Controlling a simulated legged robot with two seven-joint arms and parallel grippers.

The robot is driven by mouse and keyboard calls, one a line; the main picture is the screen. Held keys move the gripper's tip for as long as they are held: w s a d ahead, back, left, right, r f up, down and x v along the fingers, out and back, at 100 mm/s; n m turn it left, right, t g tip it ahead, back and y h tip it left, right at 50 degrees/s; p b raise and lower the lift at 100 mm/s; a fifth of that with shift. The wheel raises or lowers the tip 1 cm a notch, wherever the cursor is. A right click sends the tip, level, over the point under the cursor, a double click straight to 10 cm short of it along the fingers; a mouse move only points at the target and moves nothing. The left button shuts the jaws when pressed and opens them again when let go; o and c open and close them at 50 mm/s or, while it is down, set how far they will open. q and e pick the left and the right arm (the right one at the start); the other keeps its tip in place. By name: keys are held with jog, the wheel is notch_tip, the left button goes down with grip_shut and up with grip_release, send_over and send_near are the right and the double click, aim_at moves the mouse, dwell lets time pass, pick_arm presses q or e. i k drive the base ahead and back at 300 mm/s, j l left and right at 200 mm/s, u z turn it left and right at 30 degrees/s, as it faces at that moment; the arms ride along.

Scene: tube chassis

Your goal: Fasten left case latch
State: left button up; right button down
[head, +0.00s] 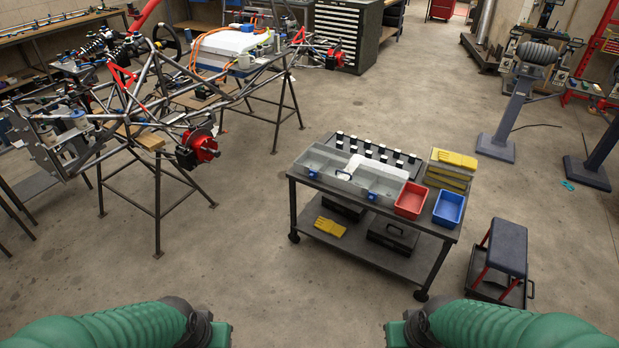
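A long grey case (385,187) lies on the top shelf of a dark wheeled cart (383,218). A small blue left latch (313,174) sits at the front left, and a blue right latch (372,196) sits at the front right. The latches are too small to tell whether they are fastened. My green-sleeved arms show at the bottom left and bottom right, well short of the cart. Neither gripper's fingers show.
A red bin (410,201), a blue bin (449,208) and yellow items (455,160) share the cart top. A dark-topped step stool (507,247) stands right of the cart. A tube chassis (150,85) on stands is at the left. The floor before the cart is clear.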

aim_at(312, 174)
jog(key=i+j+u, duration=0.1)
jog(key=i+u, duration=0.2)
jog(key=i, duration=0.65)
jog(key=i+l+u, duration=0.15)
jog(key=i+u, duration=0.2)
jog(key=i, duration=0.65)
